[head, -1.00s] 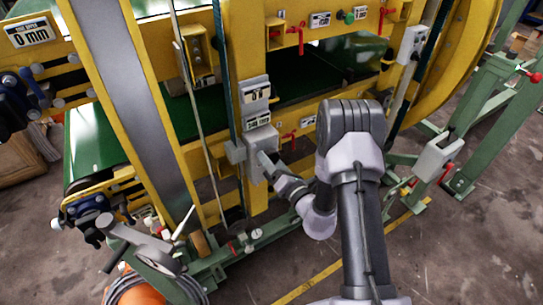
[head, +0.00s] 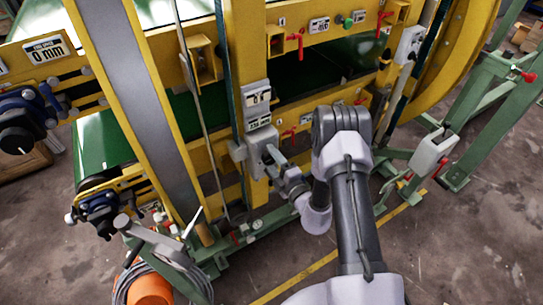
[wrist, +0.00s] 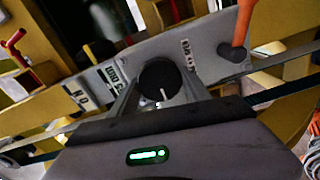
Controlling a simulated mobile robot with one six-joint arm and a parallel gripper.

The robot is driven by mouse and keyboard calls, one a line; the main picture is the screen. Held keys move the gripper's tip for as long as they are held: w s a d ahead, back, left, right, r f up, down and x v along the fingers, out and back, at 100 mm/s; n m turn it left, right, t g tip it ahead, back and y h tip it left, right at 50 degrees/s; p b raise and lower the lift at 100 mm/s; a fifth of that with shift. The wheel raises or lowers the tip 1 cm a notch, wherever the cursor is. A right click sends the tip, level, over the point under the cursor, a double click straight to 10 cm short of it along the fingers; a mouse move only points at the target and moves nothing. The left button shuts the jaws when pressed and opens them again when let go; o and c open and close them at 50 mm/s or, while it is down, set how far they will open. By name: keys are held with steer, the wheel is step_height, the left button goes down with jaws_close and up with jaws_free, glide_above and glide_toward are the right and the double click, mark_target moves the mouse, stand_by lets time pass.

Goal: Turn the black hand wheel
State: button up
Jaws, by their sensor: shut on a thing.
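A round black hand wheel (wrist: 160,80) with a white mark on its face sits on a grey panel (wrist: 205,48) in the wrist view. My gripper (wrist: 160,92) is shut on it, with one finger on each side. In the head view my gripper (head: 272,156) is at the front of the grey control box (head: 257,135) on the yellow post. The wheel is hidden there by my gripper and arm.
Small display plates (head: 258,98) sit above the box. Red handles (head: 299,42) and yellow frame parts surround it. A green belt (head: 98,135) runs behind. Floor is open at lower right.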

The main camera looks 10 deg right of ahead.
steer(key=m+p, duration=0.1)
steer(key=m, duration=0.3)
steer(key=shift+r+m, duration=0.1)
steer(key=shift+m, duration=0.2)
steer(key=m+p, duration=0.1)
steer(key=m, duration=0.3)
steer(key=shift+d, duration=0.1)
steer(key=shift+m, duration=0.4)
steer(key=o, duration=1.4)
steer(key=shift+p, duration=0.3)
